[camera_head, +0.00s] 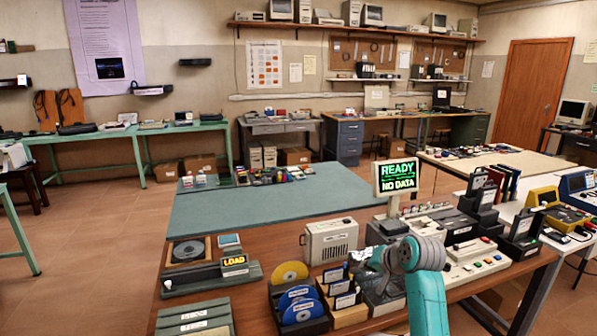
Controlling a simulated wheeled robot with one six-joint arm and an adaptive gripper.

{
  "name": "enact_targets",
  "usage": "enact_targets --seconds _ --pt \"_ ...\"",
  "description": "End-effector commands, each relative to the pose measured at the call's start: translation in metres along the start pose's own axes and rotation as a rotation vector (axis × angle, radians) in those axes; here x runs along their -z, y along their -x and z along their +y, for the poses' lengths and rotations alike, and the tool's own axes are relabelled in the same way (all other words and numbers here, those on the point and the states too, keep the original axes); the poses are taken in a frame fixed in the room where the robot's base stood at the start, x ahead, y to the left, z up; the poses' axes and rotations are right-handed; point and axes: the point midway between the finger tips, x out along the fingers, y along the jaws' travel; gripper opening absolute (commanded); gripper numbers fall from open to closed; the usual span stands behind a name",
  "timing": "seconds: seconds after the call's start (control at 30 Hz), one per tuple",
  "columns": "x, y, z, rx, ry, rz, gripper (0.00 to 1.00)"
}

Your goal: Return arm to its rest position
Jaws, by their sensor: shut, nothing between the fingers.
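My arm (427,295), teal with a grey ringed joint, rises from the bottom right of the view and bends left over the wooden table. Part of the table behind the arm is hidden.
A sign reading READY, NO DATA (396,175) stands behind my arm. A disc rack (298,298), a LOAD device (234,265) and a button panel (470,262) crowd the wooden table. The green mat (265,205) is mostly clear.

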Motion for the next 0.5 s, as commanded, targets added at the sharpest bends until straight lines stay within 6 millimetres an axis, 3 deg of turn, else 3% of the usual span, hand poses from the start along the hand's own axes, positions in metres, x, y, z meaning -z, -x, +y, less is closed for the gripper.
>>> enact_targets --seconds 0.27,0.5 --pt "-0.050 -0.024 0.031 -0.005 0.006 0.034 0.00" --pt "-0.127 -0.043 0.076 -0.019 0.026 0.095 0.00"
